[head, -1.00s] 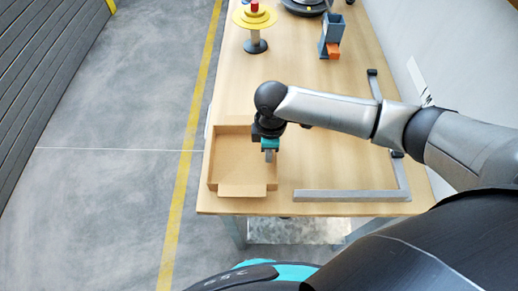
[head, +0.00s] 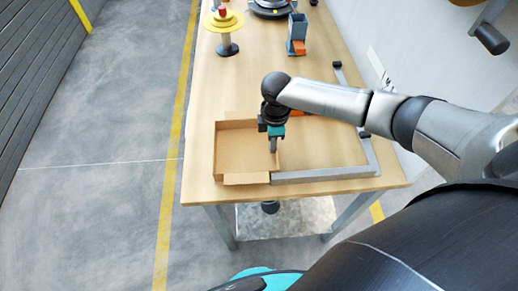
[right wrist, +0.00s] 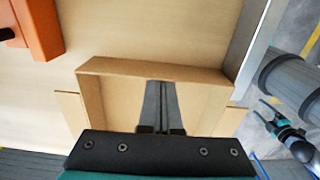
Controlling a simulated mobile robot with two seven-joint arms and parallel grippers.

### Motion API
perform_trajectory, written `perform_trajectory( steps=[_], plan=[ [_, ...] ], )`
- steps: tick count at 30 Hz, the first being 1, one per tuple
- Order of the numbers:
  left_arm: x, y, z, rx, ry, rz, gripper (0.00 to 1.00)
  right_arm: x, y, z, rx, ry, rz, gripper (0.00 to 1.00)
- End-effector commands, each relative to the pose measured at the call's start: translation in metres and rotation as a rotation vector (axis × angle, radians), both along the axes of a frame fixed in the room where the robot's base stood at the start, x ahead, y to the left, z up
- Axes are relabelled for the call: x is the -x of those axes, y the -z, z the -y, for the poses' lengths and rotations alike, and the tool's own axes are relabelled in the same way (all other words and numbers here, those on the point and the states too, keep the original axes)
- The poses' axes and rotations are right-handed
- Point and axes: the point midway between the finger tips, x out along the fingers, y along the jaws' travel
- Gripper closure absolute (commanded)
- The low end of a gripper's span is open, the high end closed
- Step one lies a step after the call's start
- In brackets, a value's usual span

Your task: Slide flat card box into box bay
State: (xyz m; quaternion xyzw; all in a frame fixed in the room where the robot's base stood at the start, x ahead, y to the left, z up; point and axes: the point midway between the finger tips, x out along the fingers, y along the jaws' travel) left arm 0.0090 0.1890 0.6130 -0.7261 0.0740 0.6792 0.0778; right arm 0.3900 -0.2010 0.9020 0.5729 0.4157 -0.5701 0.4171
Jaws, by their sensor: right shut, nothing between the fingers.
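The flat card box (head: 232,150), an open shallow brown tray with a front flap, lies on the table near its left front. The box bay is framed by grey rails (head: 325,174) along the front and right. The box's front right corner is at the front rail's left end; I cannot tell whether they touch. My right gripper (head: 273,146) is shut and empty, fingers down inside the box near its right wall. The right wrist view shows those fingers (right wrist: 160,105) near a box wall (right wrist: 155,68).
An orange object (head: 297,112) sits behind my right gripper. A blue-grey holder with an orange part (head: 297,35) and a yellow disc stand (head: 223,22) are at the back. The tabletop (head: 320,150) between the rails is mostly bare.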

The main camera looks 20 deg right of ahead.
Motion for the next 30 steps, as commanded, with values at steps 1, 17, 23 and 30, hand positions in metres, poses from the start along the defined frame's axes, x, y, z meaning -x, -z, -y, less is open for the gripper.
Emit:
perform_trajectory(
  steps=[1, 17, 23, 30],
  plan=[
    [0.007, -0.012, 0.000, -0.001, 0.000, -0.010, 0.28, 0.003, -0.006, 0.012, 0.003, 0.006, 0.000, 1.00],
    [-0.029, -0.046, 0.001, 0.003, 0.000, 0.047, 0.28, 0.048, 0.000, 0.148, 0.005, 0.004, -0.001, 1.00],
    [-0.019, -0.045, 0.001, 0.002, 0.000, 0.031, 0.28, 0.054, 0.000, 0.164, 0.003, 0.000, 0.000, 1.00],
    [-0.017, -0.045, 0.000, 0.001, 0.000, 0.027, 0.28, 0.054, 0.000, 0.164, 0.003, 0.000, 0.000, 1.00]
  ],
)
